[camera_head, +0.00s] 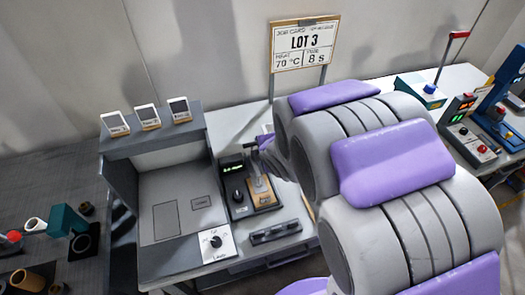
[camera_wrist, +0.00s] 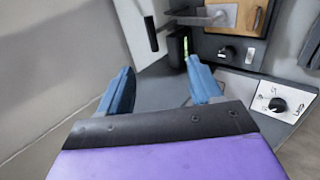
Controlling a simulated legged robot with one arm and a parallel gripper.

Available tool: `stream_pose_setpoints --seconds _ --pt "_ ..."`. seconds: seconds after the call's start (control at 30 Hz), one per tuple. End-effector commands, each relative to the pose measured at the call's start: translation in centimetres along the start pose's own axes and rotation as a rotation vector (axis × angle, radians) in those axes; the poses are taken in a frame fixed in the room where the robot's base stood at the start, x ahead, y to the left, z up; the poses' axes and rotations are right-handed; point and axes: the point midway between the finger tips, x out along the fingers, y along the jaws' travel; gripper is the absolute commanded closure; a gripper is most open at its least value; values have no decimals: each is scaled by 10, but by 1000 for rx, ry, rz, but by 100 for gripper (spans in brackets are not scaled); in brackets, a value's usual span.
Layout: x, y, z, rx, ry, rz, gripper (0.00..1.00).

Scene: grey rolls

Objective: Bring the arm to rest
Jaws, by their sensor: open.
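My gripper (camera_wrist: 160,82) is open, with its two blue fingers spread apart in the wrist view and nothing held between them. Its black and purple body fills the bottom of that view. In the head view, my large grey and purple arm links (camera_head: 392,160) cover the middle and right, and my fingers cannot be made out clearly. Beyond the fingers in the wrist view is a dark device with a wooden plate (camera_wrist: 238,14), a metal lever (camera_wrist: 200,17) and a black knob (camera_wrist: 228,52). Whether the fingers touch any of it cannot be told.
A grey booth (camera_head: 115,172) with several small tilted cards on top stands left of the device. A dial plate (camera_head: 216,243) sits in front. A job card (camera_head: 303,45) reads LOT 3, 70 °C, 8 s. A button box (camera_head: 466,128) stands at the right.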

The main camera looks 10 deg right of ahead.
Motion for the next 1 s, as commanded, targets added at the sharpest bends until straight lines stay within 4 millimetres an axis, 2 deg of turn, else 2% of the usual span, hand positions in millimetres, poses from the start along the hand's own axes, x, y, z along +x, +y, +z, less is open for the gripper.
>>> stream_pose_setpoints --seconds 0.43,0.57,0.67,0.8,0.9,1.0 --pt "-1 0 1 5 -2 -2 35" --pt "-12 -5 12 85 -41 -33 35" --pt "-34 -17 32 242 -112 -91 35" --pt "-79 -50 57 558 -246 -205 35" --pt "-115 -78 65 789 -343 -289 35" --pt "-153 -107 64 1013 -439 -374 35"
